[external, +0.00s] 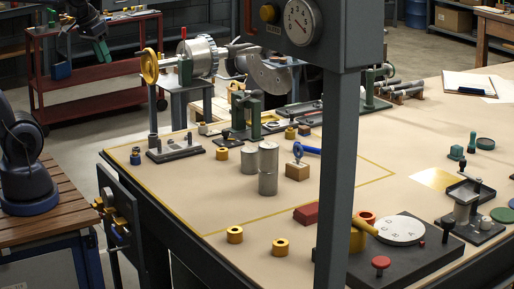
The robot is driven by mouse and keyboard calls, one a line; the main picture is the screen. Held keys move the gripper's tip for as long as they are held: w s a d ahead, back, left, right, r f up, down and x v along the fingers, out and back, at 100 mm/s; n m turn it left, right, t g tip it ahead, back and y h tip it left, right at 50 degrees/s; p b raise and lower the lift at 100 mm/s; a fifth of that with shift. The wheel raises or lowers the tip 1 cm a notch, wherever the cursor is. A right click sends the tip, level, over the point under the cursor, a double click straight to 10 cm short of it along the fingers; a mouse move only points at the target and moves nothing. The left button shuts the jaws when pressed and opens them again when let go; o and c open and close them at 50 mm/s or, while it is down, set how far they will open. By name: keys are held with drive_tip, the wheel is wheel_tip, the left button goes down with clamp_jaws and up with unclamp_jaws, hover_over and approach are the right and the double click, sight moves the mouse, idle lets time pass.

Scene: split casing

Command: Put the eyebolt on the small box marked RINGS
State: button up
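A small grey ring-topped piece that looks like the eyebolt (298,152) stands upright at a small tan block or box (297,172) near the middle of the table. It appears to rest on top of it, but I cannot be sure of the contact. No RINGS lettering is readable on this box or elsewhere. My gripper (102,50) seems to be the dark end hanging at the upper left, far from the eyebolt and in front of a red cart. Its fingers are too small and dark to show whether they are open.
Grey cylinders (268,166) stand left of the tan box, and a blue-handled tool (308,150) lies behind it. A red block (306,213) and brass rings (235,234) lie nearer. A grey post (337,190) hides part of the table (190,203).

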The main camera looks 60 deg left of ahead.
drive_tip(key=shift+m, duration=0.7)
drive_tip(key=s, duration=0.1)
drive_tip(key=s+f, duration=0.1)
drive_tip(key=s, duration=0.1)
drive_tip(key=s+f, duration=0.1)
drive_tip(key=shift+s+a+f, duration=0.15)
drive_tip(key=shift+s+a, duration=0.05)
drive_tip(key=shift+s, duration=0.1)
idle(0.4)
